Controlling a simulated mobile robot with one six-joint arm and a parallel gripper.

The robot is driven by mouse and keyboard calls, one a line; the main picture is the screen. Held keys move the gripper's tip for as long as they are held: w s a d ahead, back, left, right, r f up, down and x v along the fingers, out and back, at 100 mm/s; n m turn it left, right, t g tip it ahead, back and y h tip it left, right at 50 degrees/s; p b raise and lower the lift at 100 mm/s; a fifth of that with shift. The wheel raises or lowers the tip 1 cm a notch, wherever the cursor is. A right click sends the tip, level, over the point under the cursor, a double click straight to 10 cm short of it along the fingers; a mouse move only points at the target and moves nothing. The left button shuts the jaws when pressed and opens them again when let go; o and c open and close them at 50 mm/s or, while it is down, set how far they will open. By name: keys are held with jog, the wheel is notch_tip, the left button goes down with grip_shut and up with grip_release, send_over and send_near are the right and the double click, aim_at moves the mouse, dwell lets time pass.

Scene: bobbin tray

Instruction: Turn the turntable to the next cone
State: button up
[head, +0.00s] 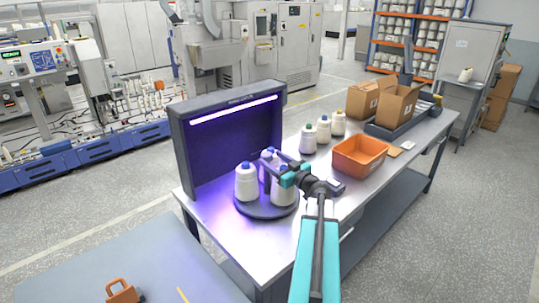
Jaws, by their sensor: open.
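The turntable (262,213) is a dark round disc on the metal table, in front of the lit dark booth (235,147). Several white cones stand upright on it. One cone with a blue top (246,184) is at the left, another (283,188) at the right, and a third is partly hidden behind my gripper. My gripper (267,161) reaches in from the right, over the turntable at the height of the cone tops. It is open. I cannot tell whether its fingers touch a cone or the middle post.
An orange bin (359,157) stands right of the turntable. Three cones (323,130) stand behind it. A grey surface with a brown toolbox (124,294) is at front left. The table front left of my arm is clear.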

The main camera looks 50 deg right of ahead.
jog(key=shift+w+d+p, duration=0.2)
jog(key=shift+w+p, duration=0.25)
jog(key=shift+w, duration=0.85)
grip_shut()
